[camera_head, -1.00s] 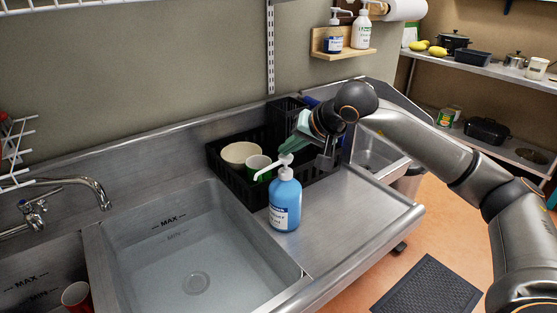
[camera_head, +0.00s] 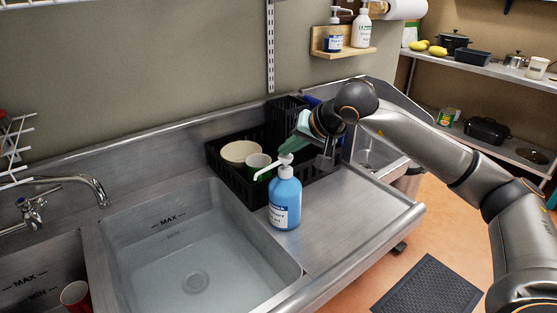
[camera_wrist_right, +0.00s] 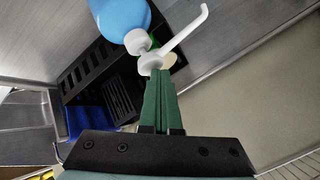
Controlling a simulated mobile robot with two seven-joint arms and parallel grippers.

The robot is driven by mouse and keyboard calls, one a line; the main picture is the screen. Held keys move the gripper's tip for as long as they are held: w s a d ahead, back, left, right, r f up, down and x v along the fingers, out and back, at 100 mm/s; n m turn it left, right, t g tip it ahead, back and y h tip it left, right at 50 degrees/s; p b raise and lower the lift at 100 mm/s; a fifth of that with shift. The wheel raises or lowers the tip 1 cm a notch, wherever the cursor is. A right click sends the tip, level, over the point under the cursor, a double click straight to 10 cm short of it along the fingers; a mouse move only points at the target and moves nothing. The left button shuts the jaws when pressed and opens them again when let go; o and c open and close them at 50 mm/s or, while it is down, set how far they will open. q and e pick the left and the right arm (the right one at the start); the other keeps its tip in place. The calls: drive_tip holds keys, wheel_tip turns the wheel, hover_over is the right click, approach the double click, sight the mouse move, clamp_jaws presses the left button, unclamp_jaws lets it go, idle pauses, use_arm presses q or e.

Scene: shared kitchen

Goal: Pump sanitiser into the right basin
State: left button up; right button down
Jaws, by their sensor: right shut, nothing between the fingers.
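A blue sanitiser bottle (camera_head: 285,205) with a white pump head (camera_head: 286,160) stands upright on the steel drainboard, just right of the right basin (camera_head: 140,225). Its nozzle points left, toward the basin. The basin has MAX and MIN marks and a drain. My right gripper (camera_head: 291,149) is shut and empty, its green fingers angled down at the pump head. In the right wrist view the shut fingertips (camera_wrist_right: 159,74) are right at the pump head (camera_wrist_right: 150,62); I cannot tell if they touch. The bottle (camera_wrist_right: 122,15) shows beyond. My left gripper is not in view.
A black crate (camera_head: 238,186) with a bowl (camera_head: 240,152) and a green cup (camera_head: 257,166) stands behind the bottle. A tap (camera_head: 95,190) is at the left. A red cup (camera_head: 75,295) is in the left basin. The drainboard's front right is clear.

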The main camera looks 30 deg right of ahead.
drive_tip(key=shift+f, duration=0.4)
drive_tip(key=shift+r, duration=0.1)
drive_tip(key=shift+r+p, duration=0.35)
drive_tip(key=shift+r, duration=0.25)
wheel_tip(320, 180, up, 6)
drive_tip(key=p, duration=0.5)
idle(0.9)
idle(1.8)
